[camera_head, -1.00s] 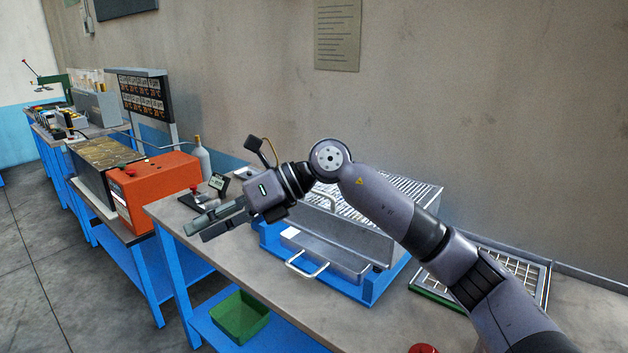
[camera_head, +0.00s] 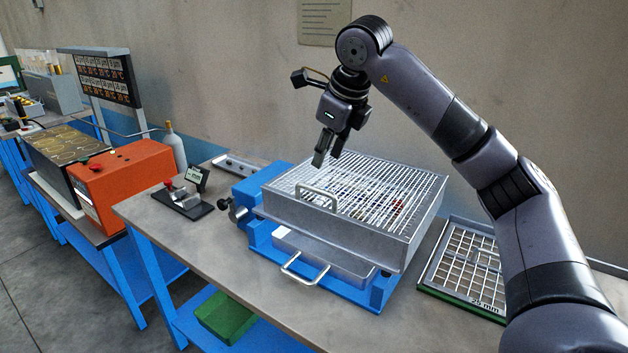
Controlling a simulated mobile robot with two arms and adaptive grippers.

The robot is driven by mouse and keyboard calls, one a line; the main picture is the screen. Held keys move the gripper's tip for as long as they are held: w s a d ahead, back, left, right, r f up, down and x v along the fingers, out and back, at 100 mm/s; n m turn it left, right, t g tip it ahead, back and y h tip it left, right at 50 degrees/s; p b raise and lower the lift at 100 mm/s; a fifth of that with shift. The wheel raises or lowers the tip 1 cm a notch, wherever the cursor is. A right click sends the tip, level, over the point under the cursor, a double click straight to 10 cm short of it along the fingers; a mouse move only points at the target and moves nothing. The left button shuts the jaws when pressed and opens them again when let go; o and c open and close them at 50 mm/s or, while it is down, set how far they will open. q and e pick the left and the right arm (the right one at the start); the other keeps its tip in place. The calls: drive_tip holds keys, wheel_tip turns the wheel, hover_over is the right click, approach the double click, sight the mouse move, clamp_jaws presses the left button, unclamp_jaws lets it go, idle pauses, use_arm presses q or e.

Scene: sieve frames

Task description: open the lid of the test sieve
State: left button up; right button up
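The test sieve is a grey metal box on a blue base (camera_head: 352,290) in the middle of the bench. Its lid (camera_head: 385,185) is a grate of thin metal bars with a raised handle (camera_head: 316,196) near its front left edge. The lid lies flat on top and looks closed. Some coloured bits show below the bars. My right gripper (camera_head: 329,160) points down over the back left part of the lid, above and behind the handle. Its two fingers look slightly apart, with nothing between them. It appears clear of the lid. My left gripper is out of view.
A tray with a pull handle (camera_head: 305,274) sits in the sieve's front. A small device with a display (camera_head: 186,198) stands left, beside an orange box (camera_head: 128,182). A wall rises behind the bench.

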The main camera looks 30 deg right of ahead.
hover_over(313, 187)
drive_tip(key=s, duration=0.3)
wheel_tip(313, 187, down, 5)
drive_tip(key=p+x, duration=0.1)
drive_tip(key=x, duration=0.3)
drive_tip(key=shift+w+a+r, duration=0.1)
drive_tip(key=shift+w, duration=0.05)
drive_tip(key=shift+w+f, duration=0.1)
drive_tip(key=shift+f, duration=0.3)
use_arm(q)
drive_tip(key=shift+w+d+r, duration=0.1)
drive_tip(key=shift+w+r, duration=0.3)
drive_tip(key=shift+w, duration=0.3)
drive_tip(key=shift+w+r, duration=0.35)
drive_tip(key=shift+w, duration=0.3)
use_arm(e)
clamp_jaws()
